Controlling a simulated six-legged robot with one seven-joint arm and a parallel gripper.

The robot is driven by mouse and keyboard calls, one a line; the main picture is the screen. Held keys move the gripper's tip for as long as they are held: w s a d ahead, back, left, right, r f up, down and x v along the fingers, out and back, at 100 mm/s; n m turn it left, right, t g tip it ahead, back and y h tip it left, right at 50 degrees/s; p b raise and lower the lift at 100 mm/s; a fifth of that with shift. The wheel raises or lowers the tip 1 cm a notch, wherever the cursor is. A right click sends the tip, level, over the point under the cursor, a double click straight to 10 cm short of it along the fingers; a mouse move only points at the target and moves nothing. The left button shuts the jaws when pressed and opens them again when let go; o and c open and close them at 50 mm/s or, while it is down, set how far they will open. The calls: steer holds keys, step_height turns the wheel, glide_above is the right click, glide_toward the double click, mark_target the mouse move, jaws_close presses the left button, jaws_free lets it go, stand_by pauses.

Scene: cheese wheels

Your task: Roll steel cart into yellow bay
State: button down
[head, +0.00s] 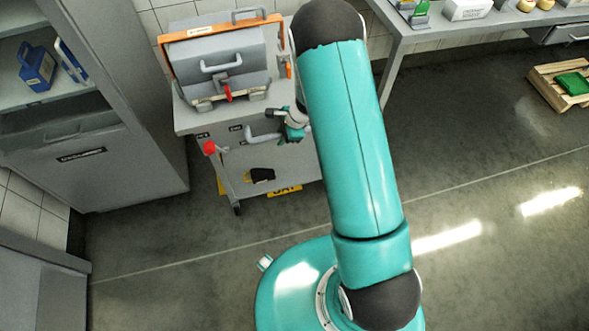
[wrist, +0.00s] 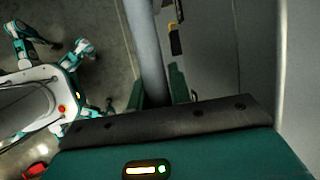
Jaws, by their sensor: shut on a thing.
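The steel cart (head: 290,160) stands by the back wall, between the grey cabinet and the table. Its grey handle (head: 262,137) sticks out at the front. My gripper (head: 292,128) is at the right part of this handle. In the wrist view the fingers of my gripper (wrist: 158,96) are shut around a grey bar (wrist: 148,45), the handle. A yellow floor marking (head: 285,191) with dark letters shows under the cart's front edge, and more yellow shows by its left side. The cart's body hides the rest of the bay.
A grey box (head: 215,65) with an orange frame sits on the cart. A red knob (head: 209,147) is at its front left corner. The grey cabinet (head: 150,110) stands close on the left, the table (head: 470,22) on the right. Open floor (head: 170,250) lies in front.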

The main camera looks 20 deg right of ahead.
mark_target(277, 123)
steer(key=shift+w, duration=1)
steer(key=shift+w, duration=2)
steer(key=c, duration=0.6)
jaws_free()
steer(key=shift+r, duration=0.15)
steer(key=v, duration=0.7)
steer(key=shift+r, duration=0.35)
steer(key=shift+s+d, duration=0.1)
steer(key=shift+d, duration=0.1)
